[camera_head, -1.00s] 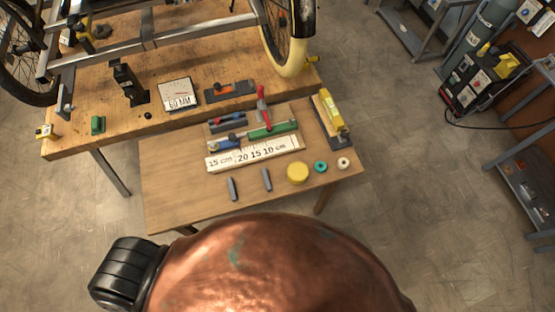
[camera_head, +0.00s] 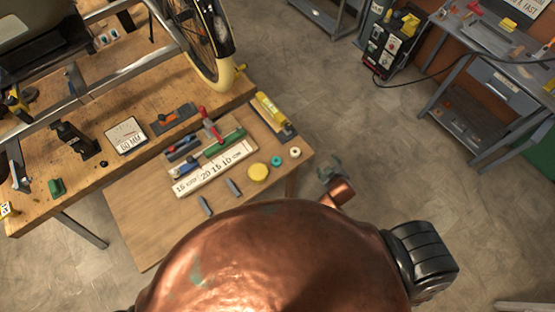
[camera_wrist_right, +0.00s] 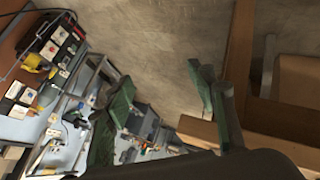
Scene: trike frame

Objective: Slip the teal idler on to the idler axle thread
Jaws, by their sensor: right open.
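The teal idler (camera_head: 277,160) is a small ring lying flat on the low wooden table, between a yellow disc (camera_head: 258,172) and a cream ring (camera_head: 295,152). My right gripper (camera_head: 329,169) is open and empty, off the table's right edge, to the right of the teal idler and apart from it. Its two greenish fingers (camera_wrist_right: 212,98) also show parted in the right wrist view. The trike frame (camera_head: 95,82) stands on the larger workbench at the upper left. I cannot make out the idler axle thread. My left gripper is out of view.
The low table (camera_head: 140,210) also holds a white ruler strip (camera_head: 215,168), a red-handled tool (camera_head: 209,123), a yellow-topped block (camera_head: 270,110) and two grey pegs. A spoked wheel (camera_head: 205,40) overhangs the workbench (camera_head: 85,165).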

